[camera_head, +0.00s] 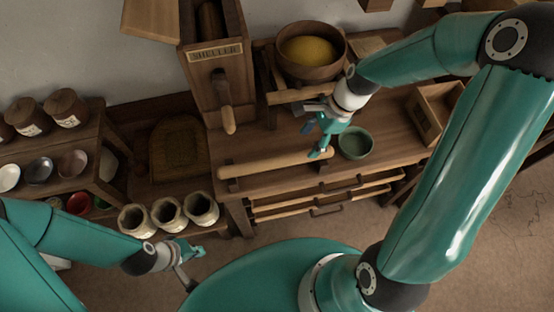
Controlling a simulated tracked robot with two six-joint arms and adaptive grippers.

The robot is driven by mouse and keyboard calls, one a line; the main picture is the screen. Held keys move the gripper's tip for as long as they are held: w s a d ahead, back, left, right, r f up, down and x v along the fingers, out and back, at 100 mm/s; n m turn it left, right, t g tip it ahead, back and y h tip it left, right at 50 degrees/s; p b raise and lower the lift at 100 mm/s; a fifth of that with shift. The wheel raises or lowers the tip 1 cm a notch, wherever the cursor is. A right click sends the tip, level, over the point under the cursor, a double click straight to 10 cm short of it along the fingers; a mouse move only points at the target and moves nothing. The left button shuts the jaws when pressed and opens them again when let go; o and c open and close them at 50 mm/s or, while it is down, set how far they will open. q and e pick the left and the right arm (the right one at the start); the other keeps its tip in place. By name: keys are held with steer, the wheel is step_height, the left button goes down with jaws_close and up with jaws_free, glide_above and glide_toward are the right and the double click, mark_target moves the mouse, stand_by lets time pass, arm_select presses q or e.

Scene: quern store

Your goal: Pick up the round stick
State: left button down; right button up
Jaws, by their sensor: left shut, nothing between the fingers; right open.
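The round stick (268,164) is a long pale wooden rod lying nearly level along the front of the wooden bench, on small dark supports. My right gripper (315,141) is open, with its fingers pointing down near the stick's right end. One fingertip appears close to that end; I cannot tell whether they touch. My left gripper (195,251) is shut and empty, low at the left, in front of the bench and away from the stick.
A green bowl (355,142) stands just right of my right gripper. A wooden sheller (213,70) with a handle and a bowl of yellow grain (312,50) stand behind. Several pale pots (168,213) are near my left gripper. An open wooden box (432,112) is at the right.

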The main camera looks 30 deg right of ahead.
mark_target(302, 154)
steer(key=shift+s+a+x, duration=0.1)
steer(key=shift+s+x, duration=0.1)
steer(key=shift+x, duration=1.35)
steer(key=shift+s+a+x, duration=0.1)
steer(key=shift+s+x, duration=0.05)
steer(key=shift+x, duration=1.35)
steer(key=shift+r, duration=0.1)
jaws_close()
